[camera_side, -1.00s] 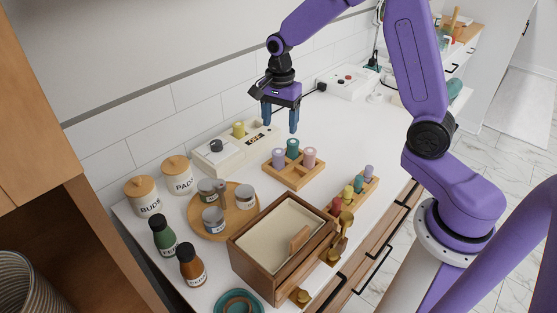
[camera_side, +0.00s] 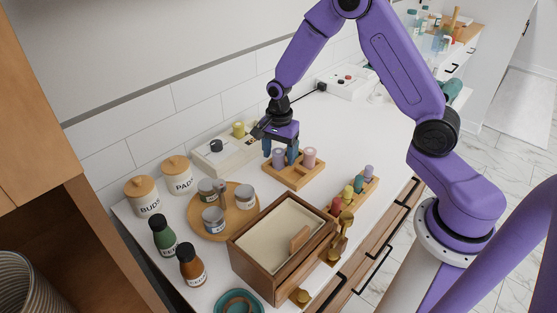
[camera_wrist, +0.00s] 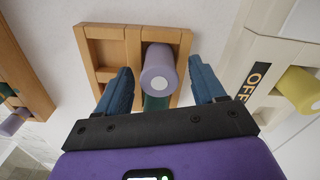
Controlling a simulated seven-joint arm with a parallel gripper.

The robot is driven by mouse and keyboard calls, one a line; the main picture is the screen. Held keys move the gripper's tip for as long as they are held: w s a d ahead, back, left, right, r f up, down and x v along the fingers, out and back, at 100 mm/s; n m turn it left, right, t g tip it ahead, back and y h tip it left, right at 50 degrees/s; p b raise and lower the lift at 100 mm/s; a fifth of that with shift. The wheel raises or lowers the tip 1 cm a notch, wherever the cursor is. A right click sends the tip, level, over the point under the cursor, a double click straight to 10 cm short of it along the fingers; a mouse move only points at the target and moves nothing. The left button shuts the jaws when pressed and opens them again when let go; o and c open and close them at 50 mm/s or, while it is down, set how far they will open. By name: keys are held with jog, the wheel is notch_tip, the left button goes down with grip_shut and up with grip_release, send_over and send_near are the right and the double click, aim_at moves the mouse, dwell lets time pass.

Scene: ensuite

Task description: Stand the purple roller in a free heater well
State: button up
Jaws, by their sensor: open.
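The purple roller (camera_side: 278,158) stands in a wooden compartment tray (camera_side: 293,180), and it also shows in the wrist view (camera_wrist: 158,68). My gripper (camera_side: 279,156) is open, with its blue fingers on either side of the purple roller. In the wrist view the gripper (camera_wrist: 160,88) shows a gap between each finger and the roller. A teal roller (camera_wrist: 156,102) shows just behind the purple one. A pink roller (camera_side: 309,157) stands in the same tray. The white heater (camera_side: 222,161) stands by the wall with a yellow roller (camera_side: 238,129) and a dark piece (camera_side: 216,146) on it. Its wells are not clear.
A narrow rack (camera_side: 352,196) of small coloured rollers stands right of the tray. A wooden box (camera_side: 250,260), a round tray of jars (camera_side: 238,232) and two lidded canisters (camera_side: 147,200) fill the front left.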

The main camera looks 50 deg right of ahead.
jog(key=c, duration=1.1)
jog(key=shift+c, duration=0.2)
jog(key=shift+r, duration=0.1)
